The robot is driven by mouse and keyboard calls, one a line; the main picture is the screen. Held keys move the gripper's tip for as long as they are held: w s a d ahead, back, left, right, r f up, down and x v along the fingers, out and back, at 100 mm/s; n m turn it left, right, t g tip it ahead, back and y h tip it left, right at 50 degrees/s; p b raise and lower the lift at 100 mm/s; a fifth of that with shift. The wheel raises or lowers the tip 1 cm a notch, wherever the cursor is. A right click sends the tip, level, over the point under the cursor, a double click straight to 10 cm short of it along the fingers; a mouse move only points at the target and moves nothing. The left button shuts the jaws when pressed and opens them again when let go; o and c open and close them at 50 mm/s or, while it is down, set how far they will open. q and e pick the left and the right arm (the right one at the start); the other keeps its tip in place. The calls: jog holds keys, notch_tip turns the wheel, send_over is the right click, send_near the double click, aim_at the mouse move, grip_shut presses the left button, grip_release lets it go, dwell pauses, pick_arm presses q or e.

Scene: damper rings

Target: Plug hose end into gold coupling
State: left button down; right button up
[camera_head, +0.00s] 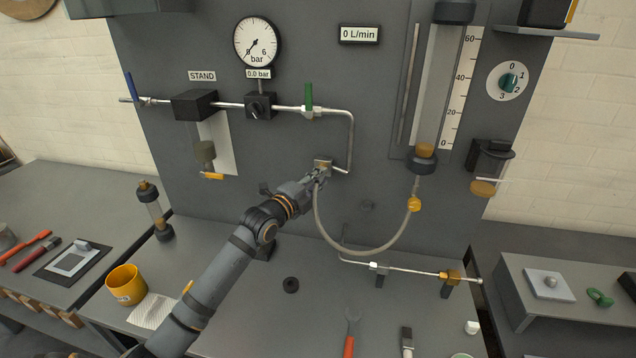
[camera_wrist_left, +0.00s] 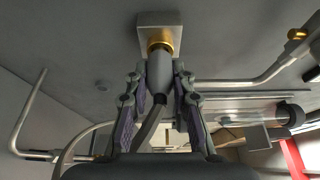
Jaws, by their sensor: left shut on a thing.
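My left gripper (camera_head: 318,174) reaches up to the panel and is shut on the grey hose end (camera_wrist_left: 158,76), which stands between its fingers in the left wrist view (camera_wrist_left: 160,100). The gold coupling (camera_wrist_left: 160,38) sits on a square metal block (camera_wrist_left: 158,20) directly ahead of the hose end. The two line up and look in contact; how deep the hose end sits cannot be told. In the head view the gripper mostly hides this joint below the block (camera_head: 322,162). My right gripper is out of view.
A metal pipe (camera_head: 351,140) comes down close to the right of the block. A green-handled valve (camera_head: 308,100) and gauge (camera_head: 257,42) are above. A lower pipe (camera_head: 410,270) with another gold fitting (camera_head: 450,277) runs below right. A black ring (camera_head: 290,285) lies on the bench.

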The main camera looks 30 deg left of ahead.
pick_arm(q)
jog(key=shift+w+b, duration=0.2)
jog(key=shift+b, duration=0.1)
dwell(0.4)
jog(key=shift+r, duration=0.15)
dwell(0.3)
jog(key=c, duration=1.5)
grip_release()
jog(key=o, duration=0.4)
jog(key=shift+w, duration=0.2)
jog(key=shift+o, duration=0.2)
jog(key=shift+s+f, duration=0.15)
jog(key=shift+f, duration=0.05)
